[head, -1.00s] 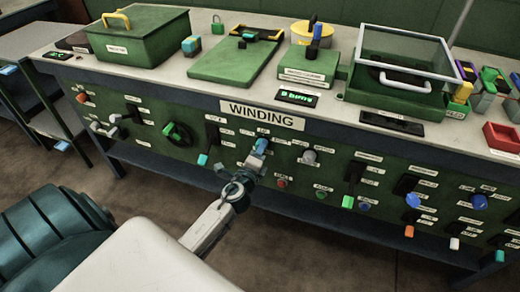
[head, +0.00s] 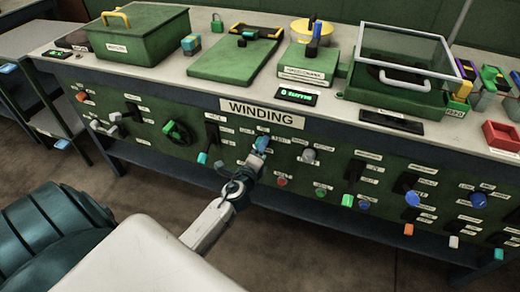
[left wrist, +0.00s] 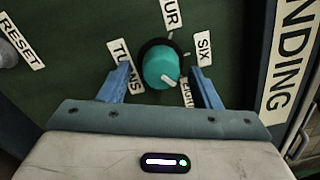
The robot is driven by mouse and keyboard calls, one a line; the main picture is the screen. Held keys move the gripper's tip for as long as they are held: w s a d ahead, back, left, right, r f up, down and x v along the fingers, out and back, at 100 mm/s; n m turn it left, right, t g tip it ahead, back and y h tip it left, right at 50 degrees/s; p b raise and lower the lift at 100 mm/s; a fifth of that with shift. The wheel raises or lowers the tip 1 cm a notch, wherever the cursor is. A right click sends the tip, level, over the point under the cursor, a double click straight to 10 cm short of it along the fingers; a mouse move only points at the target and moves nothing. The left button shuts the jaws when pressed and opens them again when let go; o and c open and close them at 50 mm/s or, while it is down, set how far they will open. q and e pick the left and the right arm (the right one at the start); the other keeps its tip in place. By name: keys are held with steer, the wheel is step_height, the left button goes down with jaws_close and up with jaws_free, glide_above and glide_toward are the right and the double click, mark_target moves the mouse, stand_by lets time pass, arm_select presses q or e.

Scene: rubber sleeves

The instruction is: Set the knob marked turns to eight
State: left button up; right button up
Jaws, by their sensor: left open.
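The turns knob (left wrist: 160,68) is round and teal, on the green panel in the left wrist view. Its white pointer mark faces lower right, towards the partly hidden EIGHT label (left wrist: 187,93). The TURNS label (left wrist: 124,66) is at its left and the SIX label (left wrist: 203,47) at its right. My left gripper (left wrist: 161,85) is open, its blue fingers on either side of the knob with gaps showing. In the head view the knob (head: 262,143) shows blue just beyond the left gripper (head: 257,157). My right gripper is not in view.
The WINDING sign (head: 262,114) is above the knob. A small display (head: 297,95) on the bench shows green text too small to read surely. A grey knob (head: 308,155) and a red button (head: 282,181) are close by. The RESET label (left wrist: 21,41) is at upper left.

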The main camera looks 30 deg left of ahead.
arm_select(q)
steer(key=shift+s, duration=0.1)
steer(key=b+v, duration=0.2)
steer(key=v, duration=0.8)
steer(key=shift+s, duration=0.25)
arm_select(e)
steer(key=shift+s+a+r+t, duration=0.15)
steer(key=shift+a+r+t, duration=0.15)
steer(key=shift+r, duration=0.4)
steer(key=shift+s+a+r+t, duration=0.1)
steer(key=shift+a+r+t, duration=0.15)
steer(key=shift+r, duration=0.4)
arm_select(q)
steer(key=shift+d, duration=0.1)
